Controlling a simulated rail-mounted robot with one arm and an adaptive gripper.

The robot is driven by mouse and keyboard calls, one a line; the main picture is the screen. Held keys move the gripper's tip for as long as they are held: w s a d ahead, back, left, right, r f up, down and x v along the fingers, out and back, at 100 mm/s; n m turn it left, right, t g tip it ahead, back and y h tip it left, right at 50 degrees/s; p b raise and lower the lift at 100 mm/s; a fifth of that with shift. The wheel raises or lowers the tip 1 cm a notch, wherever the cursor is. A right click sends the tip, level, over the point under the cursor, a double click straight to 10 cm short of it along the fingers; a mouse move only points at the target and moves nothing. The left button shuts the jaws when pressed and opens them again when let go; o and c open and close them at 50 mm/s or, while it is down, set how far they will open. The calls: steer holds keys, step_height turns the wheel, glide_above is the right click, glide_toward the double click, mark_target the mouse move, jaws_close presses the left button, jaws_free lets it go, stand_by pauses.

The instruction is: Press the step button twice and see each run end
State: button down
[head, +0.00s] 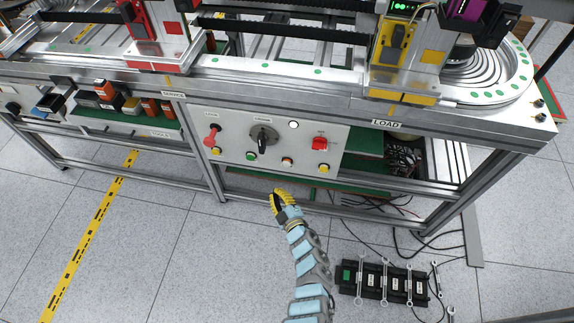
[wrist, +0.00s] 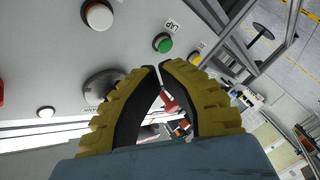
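The grey control panel (head: 230,130) faces me below the conveyor frame. Its lower row has a yellow button (head: 216,152), a green button (head: 250,156), a white button with an orange ring (head: 287,162) and another yellow button (head: 323,168). I cannot read a "step" label; the green button (wrist: 162,42) in the wrist view has a label like "LAP". My gripper (head: 280,192) is below the panel in the head view.
The panel also has a red lever (head: 212,135), a dark rotary knob (head: 263,137), a white lamp (head: 294,124) and a red switch (head: 319,143). Frame rails surround it. A black rack with wrenches (head: 382,283) and loose cables lie on the floor at right.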

mark_target(287, 163)
steer(key=shift+w, duration=0.1)
steer(key=w+d+b, duration=0.2)
steer(key=w+b, duration=0.4)
steer(key=w, duration=0.2)
steer(key=shift+w, duration=0.25)
stand_by(0.6)
steer(key=shift+w+b, duration=0.15)
steer(key=shift+b, duration=0.35)
stand_by(0.6)
steer(key=shift+w, duration=0.25)
